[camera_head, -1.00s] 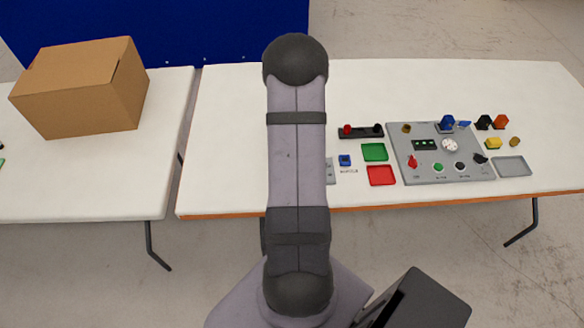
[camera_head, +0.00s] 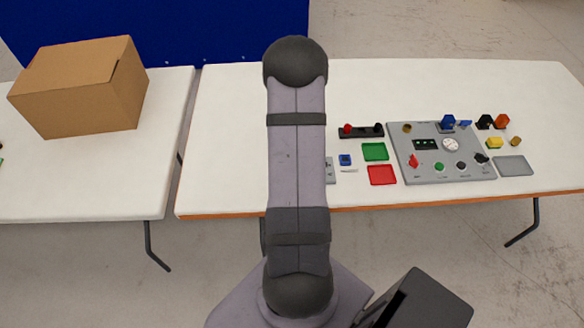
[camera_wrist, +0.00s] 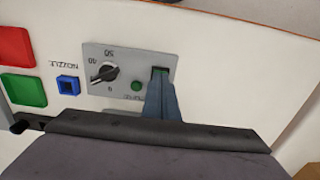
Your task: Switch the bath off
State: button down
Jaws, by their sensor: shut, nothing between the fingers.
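In the wrist view a grey control panel (camera_wrist: 92,55) carries a black dial (camera_wrist: 103,72) with numbers around it, a small round green button or lamp (camera_wrist: 136,86), and a green-lit part (camera_wrist: 160,70) that looks like a switch. My gripper (camera_wrist: 160,82) is shut and empty, its fingertips right at the lower edge of the green-lit part. I cannot tell whether they touch it. The fingers hide part of the label under the panel's controls. In the head view my arm covers most of this panel; only its right edge (camera_head: 331,170) shows.
A blue nozzle piece (camera_wrist: 68,85), a green tray (camera_wrist: 22,90) and a red tray (camera_wrist: 14,47) lie left of the panel in the wrist view. A larger panel (camera_head: 437,172) with several controls stands farther right in the head view. A cardboard box (camera_head: 85,90) sits on the left table.

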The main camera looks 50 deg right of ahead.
jog(key=shift+f, duration=0.15)
notch_tip(320, 180, up, 7)
jog(key=p, duration=0.5)
jog(key=shift+p, duration=0.4)
dwell(0.5)
